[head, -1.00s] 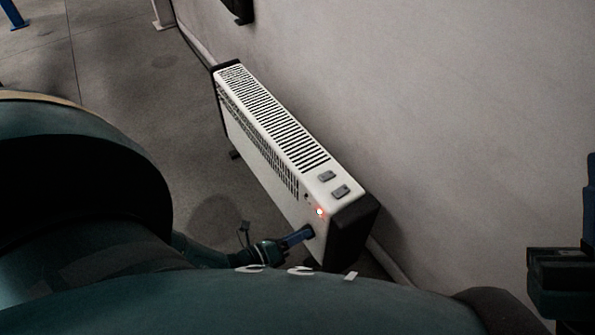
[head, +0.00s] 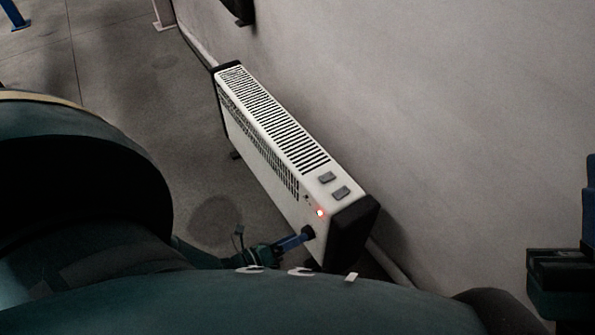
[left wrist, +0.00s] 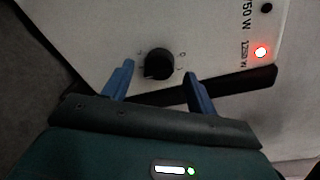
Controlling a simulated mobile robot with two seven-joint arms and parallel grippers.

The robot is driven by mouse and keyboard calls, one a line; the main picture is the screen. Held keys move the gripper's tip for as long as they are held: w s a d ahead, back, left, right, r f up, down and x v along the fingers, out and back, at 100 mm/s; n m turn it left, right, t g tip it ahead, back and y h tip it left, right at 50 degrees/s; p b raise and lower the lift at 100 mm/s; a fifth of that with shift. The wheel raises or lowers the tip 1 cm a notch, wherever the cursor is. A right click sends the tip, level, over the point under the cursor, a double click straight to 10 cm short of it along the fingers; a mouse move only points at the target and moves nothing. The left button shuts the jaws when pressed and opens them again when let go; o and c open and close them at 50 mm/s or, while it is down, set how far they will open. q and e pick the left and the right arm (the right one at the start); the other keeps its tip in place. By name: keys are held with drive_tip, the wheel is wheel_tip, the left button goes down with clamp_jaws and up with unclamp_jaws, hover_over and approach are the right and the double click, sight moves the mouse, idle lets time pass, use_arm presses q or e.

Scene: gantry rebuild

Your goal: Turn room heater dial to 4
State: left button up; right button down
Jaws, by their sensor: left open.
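The room heater (head: 262,165) is a long white box with black end caps, standing along the wall. Its round black dial (left wrist: 158,64) is on the front face near the right end; it also shows as a dark spot in the head view (head: 308,232). My left gripper (head: 299,239) reaches the dial from the front. In the left wrist view its blue fingers (left wrist: 158,70) are open, one on each side of the dial, with gaps showing. The dial's numbers are too small to read.
A red light (head: 320,213) glows near the dial, and two grey switches (head: 334,185) sit on the heater's top. The wall (head: 450,120) is close behind. Floor (head: 130,90) is clear in front. Part of my right arm (head: 560,270) shows at the right edge.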

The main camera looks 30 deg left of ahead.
use_arm(q)
drive_tip(key=p+v, duration=0.1)
drive_tip(key=v, duration=1)
drive_tip(key=shift+s, duration=0.2)
use_arm(e)
drive_tip(key=f+m+h, duration=0.2)
drive_tip(key=shift+w+a+f+m+h, duration=0.1)
drive_tip(key=shift+w+f+m+h, duration=0.05)
drive_tip(key=shift+w+m+h, duration=0.2)
use_arm(q)
drive_tip(key=shift+a+r, duration=0.1)
use_arm(e)
drive_tip(key=shift+s+r, duration=0.15)
drive_tip(key=shift+r, duration=0.05)
